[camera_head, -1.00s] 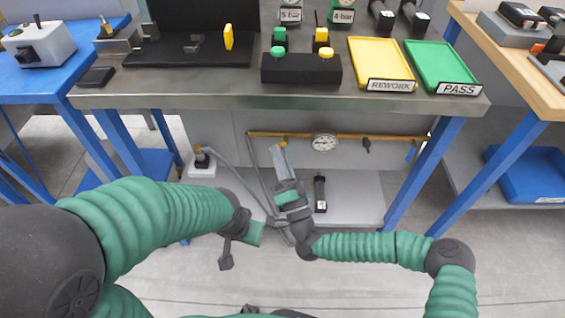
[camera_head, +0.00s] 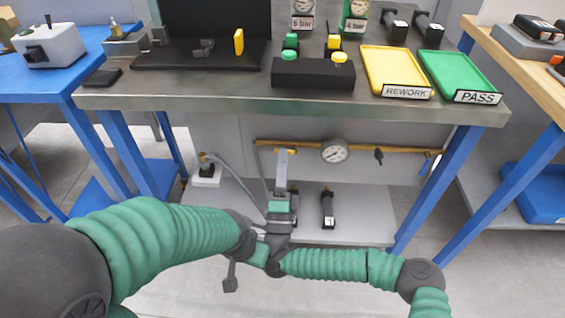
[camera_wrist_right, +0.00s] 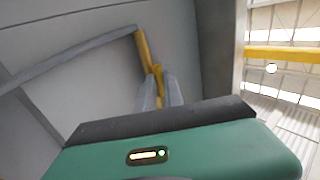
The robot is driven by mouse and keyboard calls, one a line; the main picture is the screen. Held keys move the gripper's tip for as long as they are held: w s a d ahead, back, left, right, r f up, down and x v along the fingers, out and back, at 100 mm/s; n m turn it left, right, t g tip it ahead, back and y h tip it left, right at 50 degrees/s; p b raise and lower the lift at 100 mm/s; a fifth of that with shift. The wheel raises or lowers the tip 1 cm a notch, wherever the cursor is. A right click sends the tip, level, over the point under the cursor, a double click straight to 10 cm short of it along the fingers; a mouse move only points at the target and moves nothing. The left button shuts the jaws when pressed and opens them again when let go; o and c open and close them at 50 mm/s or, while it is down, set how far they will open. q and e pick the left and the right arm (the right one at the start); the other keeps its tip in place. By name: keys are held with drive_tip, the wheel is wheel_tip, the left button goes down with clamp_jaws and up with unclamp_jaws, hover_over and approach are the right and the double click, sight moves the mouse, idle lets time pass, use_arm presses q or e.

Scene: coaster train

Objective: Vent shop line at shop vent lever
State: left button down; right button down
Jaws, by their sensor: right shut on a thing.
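A yellow-brown pipe (camera_head: 300,143) runs under the bench, with a round gauge (camera_head: 334,151) on it. My right gripper (camera_head: 281,168) points up at the pipe's left part, its fingers nearly upright. A small yellow lever (camera_head: 286,151) shows at its fingertips. In the right wrist view the grey fingers are shut around the yellow lever (camera_wrist_right: 157,78), whose gripped end is partly hidden. My left gripper (camera_head: 231,284) hangs low, left of the right one, apart from the pipe; its jaws are not clear.
A black valve (camera_head: 379,154) and a blue-handled part (camera_head: 431,163) sit further right on the pipe. A black cylinder (camera_head: 327,208) stands on the lower shelf (camera_head: 360,230). A white box (camera_head: 206,176) with a hose is at left.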

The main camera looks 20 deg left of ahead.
drive_tip(key=shift+w+f, duration=0.1)
drive_tip(key=shift+f, duration=0.15)
drive_tip(key=c, duration=1.5)
unclamp_jaws()
drive_tip(key=shift+d, duration=0.1)
drive_tip(key=shift+c, duration=0.2)
use_arm(q)
drive_tip(key=shift+d, duration=0.1)
use_arm(e)
drive_tip(key=shift+o, duration=0.4)
drive_tip(key=shift+r, duration=0.1)
use_arm(q)
drive_tip(key=shift+f, duration=0.1)
